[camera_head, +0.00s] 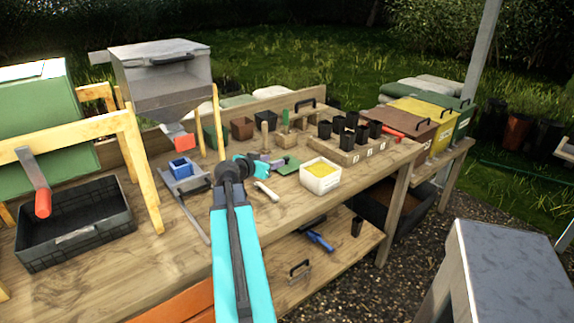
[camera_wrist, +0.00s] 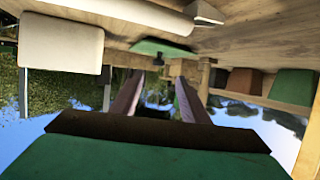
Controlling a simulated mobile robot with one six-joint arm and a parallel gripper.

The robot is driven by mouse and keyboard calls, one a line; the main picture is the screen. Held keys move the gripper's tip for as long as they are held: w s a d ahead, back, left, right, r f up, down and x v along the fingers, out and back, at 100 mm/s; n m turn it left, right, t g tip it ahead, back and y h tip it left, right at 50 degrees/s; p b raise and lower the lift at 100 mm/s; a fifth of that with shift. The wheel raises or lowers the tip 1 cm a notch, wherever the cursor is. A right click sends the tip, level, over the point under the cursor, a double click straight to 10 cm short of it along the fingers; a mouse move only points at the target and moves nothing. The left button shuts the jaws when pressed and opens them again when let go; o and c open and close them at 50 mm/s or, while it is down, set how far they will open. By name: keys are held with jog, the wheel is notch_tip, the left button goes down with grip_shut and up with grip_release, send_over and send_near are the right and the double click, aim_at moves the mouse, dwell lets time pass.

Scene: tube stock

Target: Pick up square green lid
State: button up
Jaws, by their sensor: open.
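The square green lid (camera_head: 287,166) lies flat on the wooden workbench, left of the white tub. In the wrist view, which looks upside down, it is a green patch (camera_wrist: 162,48) on the bench surface at the top, just beyond the fingertips. My gripper (camera_head: 268,164) is low over the bench, immediately left of the lid. In the wrist view its two purplish fingers (camera_wrist: 158,80) are spread apart with nothing held between them. I cannot tell whether a finger touches the lid.
A white tub of yellow material (camera_head: 321,179) stands right of the lid. A pale cylindrical tool (camera_head: 266,190) lies in front. A wooden tray with black pots (camera_head: 362,153) is behind right. A blue container (camera_head: 181,168) stands left. Wooden-handled tools stand behind the lid.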

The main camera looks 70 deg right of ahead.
aim_at(286, 158)
jog(key=shift+x, duration=1.5)
jog(key=shift+d+p, duration=0.15)
jog(key=shift+p, duration=0.15)
jog(key=p+x, duration=0.1)
jog(key=x, duration=0.2)
jog(key=shift+s+d+p, duration=0.1)
jog(key=shift+s+p, duration=0.1)
jog(key=shift+p, duration=0.1)
jog(key=shift+x, duration=0.85)
jog(key=shift+f, duration=0.15)
grip_shut()
